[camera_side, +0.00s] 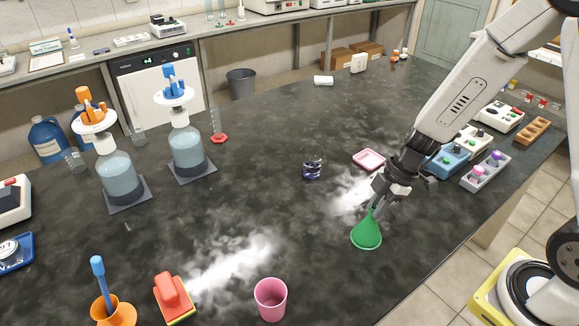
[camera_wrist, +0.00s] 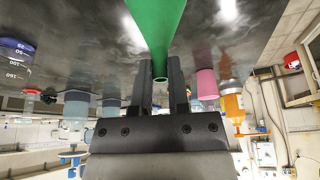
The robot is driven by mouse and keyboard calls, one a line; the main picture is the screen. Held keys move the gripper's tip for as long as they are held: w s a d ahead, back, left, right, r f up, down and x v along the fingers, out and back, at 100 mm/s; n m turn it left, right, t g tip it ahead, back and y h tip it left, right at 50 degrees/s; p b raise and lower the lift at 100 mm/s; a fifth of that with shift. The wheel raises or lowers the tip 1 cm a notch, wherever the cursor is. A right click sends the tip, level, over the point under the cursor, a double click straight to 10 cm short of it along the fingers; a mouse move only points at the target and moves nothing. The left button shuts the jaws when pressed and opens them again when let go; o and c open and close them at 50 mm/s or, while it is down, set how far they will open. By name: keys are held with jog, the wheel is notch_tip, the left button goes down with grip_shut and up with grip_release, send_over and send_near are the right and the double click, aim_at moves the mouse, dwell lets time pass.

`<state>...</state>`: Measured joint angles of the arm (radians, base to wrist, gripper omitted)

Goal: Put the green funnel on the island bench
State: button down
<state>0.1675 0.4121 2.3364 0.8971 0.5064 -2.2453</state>
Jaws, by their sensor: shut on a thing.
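The green funnel (camera_side: 366,237) is at the right part of the dark island bench (camera_side: 310,225), wide mouth down and narrow stem up. My gripper (camera_side: 376,206) is above it, shut on the stem. In the wrist view the fingers (camera_wrist: 161,84) stand on both sides of the green stem (camera_wrist: 155,40), and the cone runs out of the top of the picture. The rim is at or just above the benchtop; I cannot tell whether it touches.
A pink tray (camera_side: 369,159) and a small dark beaker (camera_side: 312,169) are behind the funnel. A blue instrument (camera_side: 449,160) and a grey rack (camera_side: 485,172) are to the right. Bare bench surrounds the funnel.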

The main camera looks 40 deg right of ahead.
jog(key=c, duration=0.6)
grip_release()
jog(key=shift+r, duration=0.15)
jog(key=shift+v, duration=6)
jog(key=shift+s+a+f+m+t+h, duration=0.2)
jog(key=shift+s+a+f+m+h, duration=0.5)
jog(key=shift+m, duration=1.7)
jog(key=shift+s+a+f+m+t+h, duration=0.3)
jog(key=shift+f+m+h, duration=0.55)
jog(key=shift+m, duration=1.55)
jog(key=shift+s+a+f+m+t+h, duration=0.1)
jog(key=shift+s+a+f+m+h, duration=0.65)
jog(key=shift+m, duration=1.65)
jog(key=shift+w+d+f, duration=0.15)
jog(key=shift+d+f, duration=0.05)
jog(key=shift+d, duration=0.05)
